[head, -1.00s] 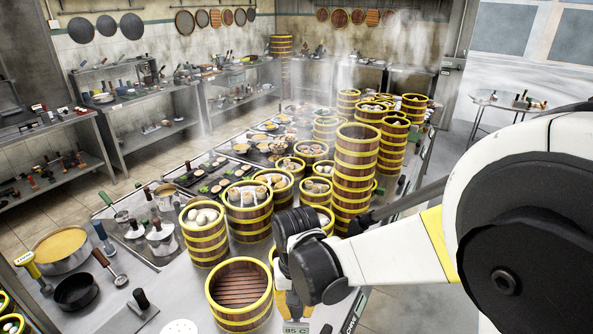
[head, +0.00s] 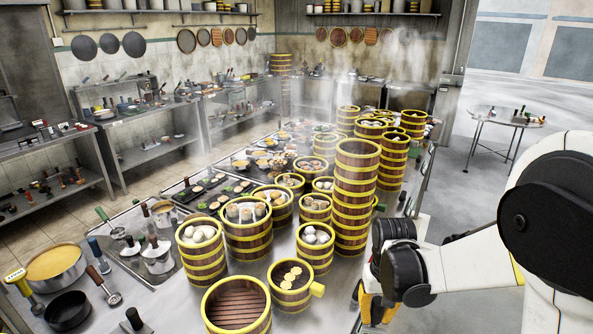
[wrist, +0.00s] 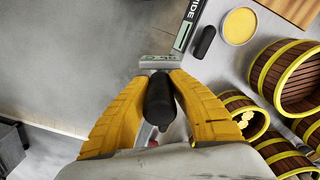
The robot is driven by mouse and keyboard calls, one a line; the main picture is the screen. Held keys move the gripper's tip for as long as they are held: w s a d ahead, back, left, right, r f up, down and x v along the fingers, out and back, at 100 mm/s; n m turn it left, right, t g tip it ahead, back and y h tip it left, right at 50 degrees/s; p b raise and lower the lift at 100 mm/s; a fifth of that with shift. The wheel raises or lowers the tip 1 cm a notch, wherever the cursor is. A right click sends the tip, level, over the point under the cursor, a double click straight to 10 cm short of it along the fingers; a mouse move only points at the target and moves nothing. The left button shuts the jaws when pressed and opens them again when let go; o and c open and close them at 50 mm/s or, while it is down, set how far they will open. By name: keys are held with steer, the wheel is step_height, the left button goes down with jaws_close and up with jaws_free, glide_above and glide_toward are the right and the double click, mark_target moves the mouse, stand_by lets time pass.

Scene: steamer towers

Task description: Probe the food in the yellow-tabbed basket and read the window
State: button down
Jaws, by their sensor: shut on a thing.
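The yellow-tabbed basket (head: 289,297) is a small round steamer with yellow bands and a yellow tab (head: 318,289) on its right side. Several pale yellow food pieces (head: 292,276) lie inside it. My gripper (head: 373,311) is to the right of the basket, apart from it, by the counter's right edge. In the wrist view my gripper (wrist: 160,82) is shut on a dark-handled probe (wrist: 159,104) with a grey head (wrist: 160,62). No reading is legible now. A basket with yellow food (wrist: 252,124) shows right of the fingers there.
An empty slatted basket (head: 237,310) stands in front, left of the tabbed one. A basket of white buns (head: 315,253) and a tall basket stack (head: 355,200) stand behind. Open floor (head: 458,195) lies right of the counter.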

step_height(320, 180, down, 14)
steer(key=b, duration=1.3)
steer(key=s+a+r+t+h+p, duration=0.1)
steer(key=s+a+r+t, duration=0.3)
steer(key=r, duration=1.1)
steer(key=s+a+r+m+t+h+p, duration=0.1)
steer(key=s+a+r+t+h, duration=0.2)
steer(key=a+r, duration=0.6)
steer(key=s+a+r+m+t+h+p, duration=0.1)
steer(key=s+a+r+t, duration=0.4)
steer(key=r, duration=1.8)
steer(key=shift+a+t+h, duration=0.4)
steer(key=shift+a+t, duration=0.3)
steer(key=shift+a, duration=0.4)
steer(key=shift+w, duration=0.1)
steer(key=w+d+f+g+y, duration=0.2)
steer(key=w+d+f+g, duration=0.2)
steer(key=f, duration=1.1)
steer(key=w+d+f+n+g+y+b, duration=0.1)
steer(key=w+d+f+g, duration=0.3)
steer(key=d+f, duration=0.5)
steer(key=w+d+f+n+g+y+b, duration=0.1)
steer(key=d+f+g, duration=0.4)
steer(key=f, duration=1.7)
steer(key=w+d+y, duration=0.1)
steer(key=w+d, duration=0.1)
steer(key=shift+w+f+y, duration=0.25)
steer(key=shift+w+y, duration=0.15)
